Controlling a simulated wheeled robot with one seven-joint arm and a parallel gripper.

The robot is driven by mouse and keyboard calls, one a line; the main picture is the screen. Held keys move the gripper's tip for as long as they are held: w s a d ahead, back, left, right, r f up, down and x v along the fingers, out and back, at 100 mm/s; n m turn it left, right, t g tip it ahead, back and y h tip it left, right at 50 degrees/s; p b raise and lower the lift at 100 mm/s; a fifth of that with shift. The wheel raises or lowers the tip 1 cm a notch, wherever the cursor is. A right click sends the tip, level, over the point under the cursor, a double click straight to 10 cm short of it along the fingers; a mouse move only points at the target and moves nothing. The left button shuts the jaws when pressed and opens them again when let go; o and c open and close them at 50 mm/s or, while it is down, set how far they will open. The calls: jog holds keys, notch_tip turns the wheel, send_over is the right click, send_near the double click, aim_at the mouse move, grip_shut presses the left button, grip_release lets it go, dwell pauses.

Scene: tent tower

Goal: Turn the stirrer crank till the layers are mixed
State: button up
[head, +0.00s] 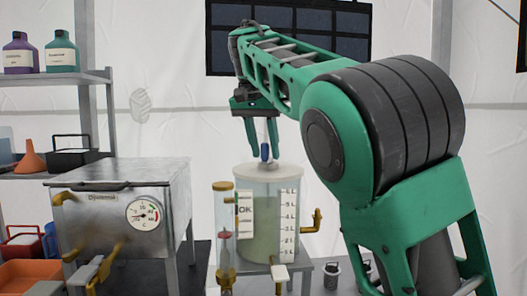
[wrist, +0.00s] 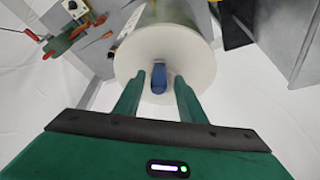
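The mixing tank (head: 262,225) is a clear cylinder with a pale lid (head: 285,172) and a numbered scale strip on its right. Its contents look murky green, and I cannot make out separate layers. The stirrer crank's blue handle (head: 265,152) stands upright above the lid; the crank arm is hard to see. My gripper (head: 262,142) points down over the lid, with a finger on each side of the handle's top. In the wrist view the blue handle (wrist: 159,79) lies between the fingers of my gripper (wrist: 160,76), with a slim gap on both sides.
A sight tube (head: 225,230) with a red float and an "OK" card (head: 245,208) stand at the tank's left. Brass taps (head: 312,222) stick out near it. A metal box with a dial (head: 143,213) stands to the left. Shelves (head: 55,80) hold bottles at far left.

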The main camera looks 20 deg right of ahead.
grip_shut()
jog(key=shift+d+n, duration=0.15)
jog(key=shift+n, duration=0.15)
dwell(0.4)
jog(key=n, duration=0.1)
jog(key=d+n+y, duration=0.1)
jog(key=n, duration=0.1)
jog(key=shift+s+d+r+t, duration=0.1)
jog(key=shift+s+d+t, duration=0.1)
jog(key=shift+d+t, duration=0.15)
jog(key=shift+w+d+r+n+t+y, duration=0.1)
jog(key=shift+d+n+t+y, duration=0.25)
jog(key=shift+n, duration=0.75)
jog(key=shift+d+n+y, duration=0.55)
jog(key=shift+d+n, duration=0.1)
jog(key=shift+n, duration=0.45)
jog(key=shift+d+n, duration=0.2)
jog(key=shift+n, duration=0.1)
jog(key=shift+s+d+f+n+y, duration=0.1)
jog(key=shift+s+f+n+y, duration=0.1)
jog(key=shift+n, duration=0.2)
jog(key=shift+s+d+f+n+y, duration=0.1)
jog(key=shift+n+y, duration=0.1)
jog(key=shift+n, duration=0.2)
jog(key=shift+w+d+f+n+y, duration=0.2)
jog(key=shift+w+n+y, duration=0.1)
jog(key=shift+n, duration=0.6)
